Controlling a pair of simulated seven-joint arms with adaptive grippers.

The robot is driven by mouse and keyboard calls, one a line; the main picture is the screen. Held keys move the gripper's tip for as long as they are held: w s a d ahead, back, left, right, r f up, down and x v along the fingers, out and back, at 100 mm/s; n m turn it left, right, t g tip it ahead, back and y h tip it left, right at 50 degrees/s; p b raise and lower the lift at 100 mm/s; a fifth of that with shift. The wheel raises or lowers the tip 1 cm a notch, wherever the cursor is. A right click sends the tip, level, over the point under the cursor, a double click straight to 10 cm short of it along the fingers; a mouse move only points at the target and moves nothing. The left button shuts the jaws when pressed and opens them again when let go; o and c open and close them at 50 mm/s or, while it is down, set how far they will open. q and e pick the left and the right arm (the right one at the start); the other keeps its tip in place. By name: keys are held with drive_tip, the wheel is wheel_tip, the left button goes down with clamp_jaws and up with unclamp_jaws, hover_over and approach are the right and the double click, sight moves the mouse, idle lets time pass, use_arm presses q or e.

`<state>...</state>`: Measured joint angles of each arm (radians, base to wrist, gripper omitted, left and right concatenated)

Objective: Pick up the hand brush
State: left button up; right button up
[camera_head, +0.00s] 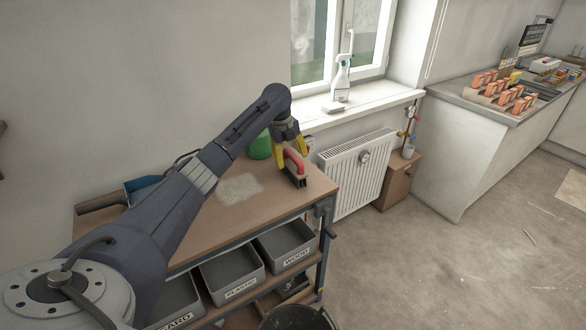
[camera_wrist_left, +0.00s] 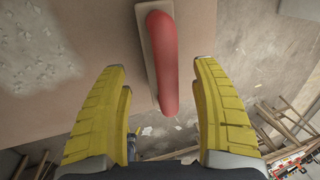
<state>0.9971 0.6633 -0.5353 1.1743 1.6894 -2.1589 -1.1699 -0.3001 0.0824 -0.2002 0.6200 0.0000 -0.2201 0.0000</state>
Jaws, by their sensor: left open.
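The hand brush (camera_head: 299,182) stands on the workbench near its right end, with a red handle on top and a dark lower part. In the left wrist view the red handle (camera_wrist_left: 163,60) runs lengthwise over a pale narrow back. My left gripper (camera_head: 291,158) has yellow fingers and is open, pointing down at the brush. In the left wrist view the handle lies between the two fingertips (camera_wrist_left: 161,66), with a gap on each side. The exact height of the fingertips against the handle cannot be told. My right gripper is in no view.
The brown workbench (camera_head: 215,225) has a pale dust patch (camera_head: 240,187) left of the brush. A green object (camera_head: 260,147) stands behind the gripper, and a blue item (camera_head: 140,187) lies at the left. Grey bins (camera_head: 232,275) sit below. A radiator (camera_head: 357,172) stands beyond the right end.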

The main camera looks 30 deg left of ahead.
sight(293, 165)
use_arm(q)
drive_tip(key=shift+w+d+f, duration=0.15)
drive_tip(key=shift+w+f, duration=0.05)
drive_tip(key=shift+f, duration=0.9)
drive_tip(key=shift+w+d+f, duration=0.1)
drive_tip(key=shift+w+f, duration=0.1)
drive_tip(key=shift+f, duration=0.9)
clamp_jaws()
